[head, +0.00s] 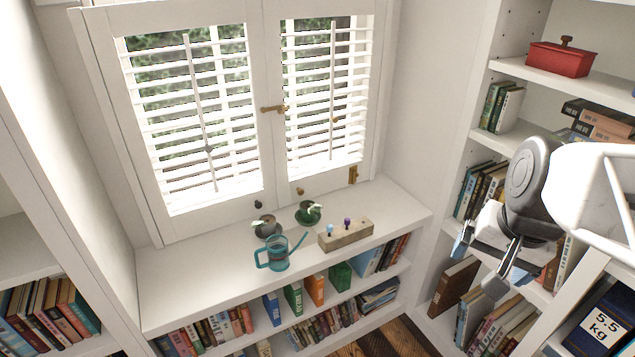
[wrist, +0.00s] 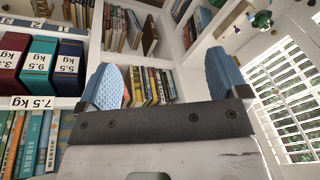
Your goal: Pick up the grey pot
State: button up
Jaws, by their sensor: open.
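The grey pot (head: 266,231) stands upright on the white window sill, with a small pale-leaved plant in it. A teal watering can (head: 277,254) stands just in front of it and may hide part of it. A green pot (head: 309,214) with a plant stands to its right. My gripper (head: 480,266) is at the right of the head view, in front of the right bookcase and well away from the pot. Its blue-padded fingers are apart and empty; they also show in the wrist view (wrist: 165,82). I cannot make out the grey pot for certain there.
A wooden block (head: 346,236) with coloured pegs lies on the sill to the right. The shuttered window (head: 270,110) rises behind. Bookcases stand on both sides, with a red box (head: 560,61) on the right one. The left part of the sill (head: 190,278) is bare.

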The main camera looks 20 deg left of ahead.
jog(key=w+a+f+m+y, duration=0.2)
jog(key=w+a+m, duration=0.2)
jog(key=w+a, duration=0.95)
jog(key=m+g+y, duration=0.1)
jog(key=m+y, duration=0.2)
jog(key=m, duration=1.1)
send_over(268, 221)
jog(key=s+d, duration=0.2)
jog(key=d, duration=0.2)
notch_tip(268, 221, down, 30)
jog(key=shift+w+r, duration=0.15)
jog(key=shift+r, duration=0.05)
jog(key=shift+x, duration=1.3)
jog(key=shift+f, duration=0.1)
jog(key=shift+x, duration=2.5)
